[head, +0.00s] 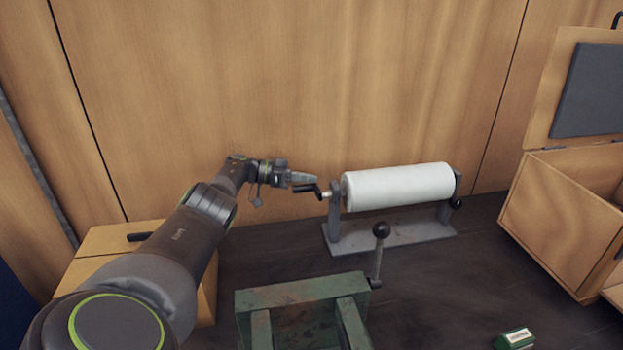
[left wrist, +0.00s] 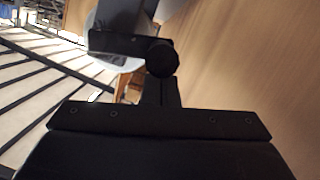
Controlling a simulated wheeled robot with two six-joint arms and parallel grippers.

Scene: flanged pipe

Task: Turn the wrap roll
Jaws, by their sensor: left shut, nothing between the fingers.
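The wrap roll (head: 400,186) is a white cylinder lying level on a grey metal stand (head: 395,234) in the head view. A short axle (head: 327,195) sticks out of its left end. My left gripper (head: 312,186) is at that left end, close to the axle, shut and empty. I cannot tell whether it touches the axle or a dark piece beside it. In the left wrist view a dark round knob (left wrist: 162,57) shows just beyond my dark gripper body; what it belongs to is unclear. My right gripper is not in view.
A green metal vise-like frame (head: 300,292) with a black ball lever (head: 381,230) stands in front of the roll stand. An open wooden box (head: 562,222) is at the right. A small green and white block (head: 515,339) lies at the front. A wooden wall (head: 300,90) rises behind.

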